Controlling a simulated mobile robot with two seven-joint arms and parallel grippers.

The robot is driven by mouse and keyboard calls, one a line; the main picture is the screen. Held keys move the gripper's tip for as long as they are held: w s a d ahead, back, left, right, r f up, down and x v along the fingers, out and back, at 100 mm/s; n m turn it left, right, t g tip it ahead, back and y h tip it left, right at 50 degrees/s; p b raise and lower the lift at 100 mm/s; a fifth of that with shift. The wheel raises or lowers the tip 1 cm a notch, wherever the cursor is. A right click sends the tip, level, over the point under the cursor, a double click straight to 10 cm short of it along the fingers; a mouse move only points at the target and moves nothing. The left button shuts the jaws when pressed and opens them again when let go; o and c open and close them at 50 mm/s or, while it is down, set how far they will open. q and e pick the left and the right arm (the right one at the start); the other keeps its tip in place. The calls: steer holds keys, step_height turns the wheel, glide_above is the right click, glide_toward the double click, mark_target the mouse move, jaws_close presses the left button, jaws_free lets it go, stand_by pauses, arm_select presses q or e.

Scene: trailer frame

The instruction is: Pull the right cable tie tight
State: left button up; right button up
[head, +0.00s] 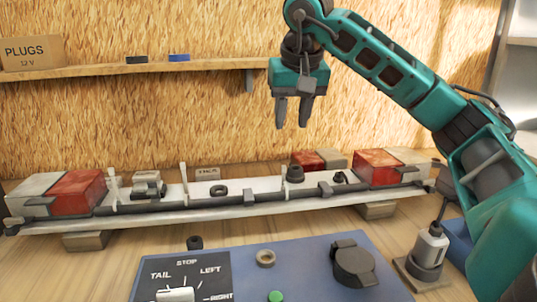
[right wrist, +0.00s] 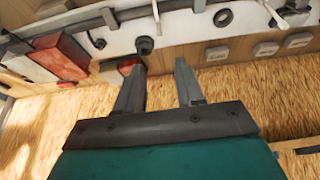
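The light bar (head: 240,205) runs across the bench with several upright white cable ties on it. The right cable tie (head: 283,178) stands up from the bar left of the right red lamp; in the right wrist view it shows as a white strip (right wrist: 156,12) at the top edge. My right gripper (head: 291,125) hangs above the bar near this tie, fingers pointing down, apart and empty. In the right wrist view its two fingers (right wrist: 160,75) are spread with nothing between them. How tight the tie loop is cannot be told. My left gripper is not in view.
Red-and-white lamps (head: 78,190) and (head: 378,166) sit at the bar's ends. A blue panel with a dial plate (head: 185,275) and a dark socket (head: 352,262) lies in front. A shelf (head: 100,72) with a plugs box (head: 33,52) is on the back wall. A bottle (head: 431,247) stands at right.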

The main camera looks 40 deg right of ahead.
mark_target(284, 166)
steer(key=b+x, duration=0.1)
steer(key=x, duration=1.1)
steer(key=shift+f+b, duration=0.35)
steer(key=shift+b, duration=0.05)
jaws_close()
stand_by(0.8)
